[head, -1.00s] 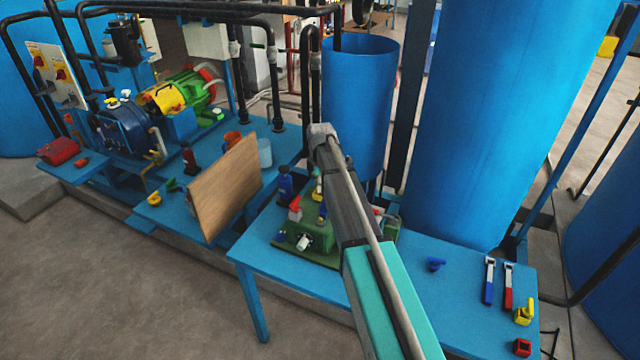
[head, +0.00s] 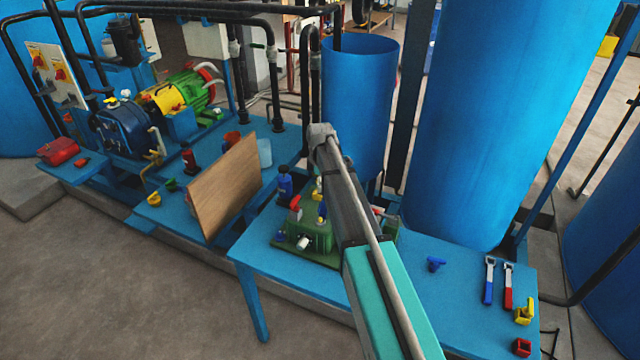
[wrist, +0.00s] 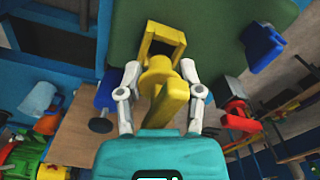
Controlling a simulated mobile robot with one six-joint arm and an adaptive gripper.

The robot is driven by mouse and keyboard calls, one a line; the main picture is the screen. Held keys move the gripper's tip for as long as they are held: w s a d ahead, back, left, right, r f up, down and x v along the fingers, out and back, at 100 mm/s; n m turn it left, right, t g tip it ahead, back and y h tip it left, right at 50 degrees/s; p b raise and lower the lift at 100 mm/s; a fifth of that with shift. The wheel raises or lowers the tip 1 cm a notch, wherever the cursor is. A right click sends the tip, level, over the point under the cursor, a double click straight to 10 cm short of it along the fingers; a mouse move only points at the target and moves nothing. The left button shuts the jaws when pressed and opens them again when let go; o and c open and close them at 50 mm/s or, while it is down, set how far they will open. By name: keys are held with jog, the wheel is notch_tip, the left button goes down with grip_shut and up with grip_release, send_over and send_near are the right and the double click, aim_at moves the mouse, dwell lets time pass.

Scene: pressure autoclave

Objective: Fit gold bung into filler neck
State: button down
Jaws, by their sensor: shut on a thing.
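In the wrist view my gripper (wrist: 160,85) is shut on a yellow piece, which I take for the gold bung (wrist: 160,72). It has a round flange between the fingers, a bar toward the camera and a square frame beyond. I cannot tell whether that frame belongs to the bung or to a part behind it. A green unit (wrist: 210,20) lies behind the bung. In the head view the green unit (head: 312,232) stands on the blue table, and my arm hides my gripper and part of the unit. I cannot make out the filler neck.
A blue part (wrist: 264,46) and a red one (wrist: 236,115) sit right of my gripper. The blue table (head: 460,310) carries a blue fitting (head: 435,264) and two levers (head: 498,282). A wooden board (head: 223,187) stands left; a large blue tank (head: 480,120) stands behind.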

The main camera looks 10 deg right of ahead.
jog(key=shift+f+b, duration=0.9)
jog(key=shift+f, duration=0.05)
jog(key=shift+c, duration=0.8)
grip_release()
jog(key=shift+r, duration=0.1)
